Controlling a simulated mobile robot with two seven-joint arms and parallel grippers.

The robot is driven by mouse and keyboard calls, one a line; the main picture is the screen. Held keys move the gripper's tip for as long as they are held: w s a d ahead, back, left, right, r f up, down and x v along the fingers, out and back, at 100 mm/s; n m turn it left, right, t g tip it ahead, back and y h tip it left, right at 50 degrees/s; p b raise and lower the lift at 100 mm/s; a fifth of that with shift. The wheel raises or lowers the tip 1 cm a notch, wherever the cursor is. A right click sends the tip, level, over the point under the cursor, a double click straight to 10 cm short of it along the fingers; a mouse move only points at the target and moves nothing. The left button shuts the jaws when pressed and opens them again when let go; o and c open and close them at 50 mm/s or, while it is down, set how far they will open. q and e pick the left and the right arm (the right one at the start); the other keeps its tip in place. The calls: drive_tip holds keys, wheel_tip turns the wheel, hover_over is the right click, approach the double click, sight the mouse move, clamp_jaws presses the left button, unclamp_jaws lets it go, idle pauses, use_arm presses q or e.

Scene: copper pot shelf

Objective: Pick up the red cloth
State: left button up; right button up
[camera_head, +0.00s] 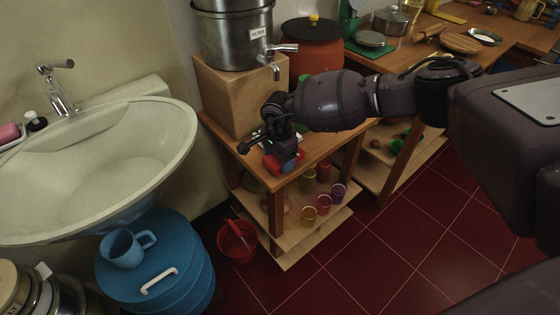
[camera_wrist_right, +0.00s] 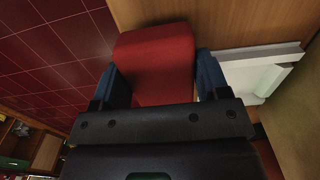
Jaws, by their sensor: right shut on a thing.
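The red cloth (camera_wrist_right: 154,62) fills the space between the blue fingers of my right gripper (camera_wrist_right: 158,88) in the right wrist view. In the head view the red cloth (camera_head: 297,160) shows as a small red patch at my right gripper (camera_head: 288,163), over the front of the wooden stand's top (camera_head: 325,145). My right gripper is shut on the red cloth. I cannot tell whether the cloth still touches the wood. Part of the cloth is hidden behind the gripper. My left gripper is not in view.
A steel filter pot (camera_head: 232,38) with a tap (camera_head: 275,60) stands on a wooden box (camera_head: 225,92) close behind my right gripper. Several coloured cups (camera_head: 323,204) stand on the lower shelf. A white sink (camera_head: 100,160) and a blue barrel (camera_head: 165,262) are at left.

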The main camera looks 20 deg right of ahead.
wheel_tip(320, 180, up, 18)
drive_tip(key=p, duration=0.2)
drive_tip(key=shift+p, duration=0.4)
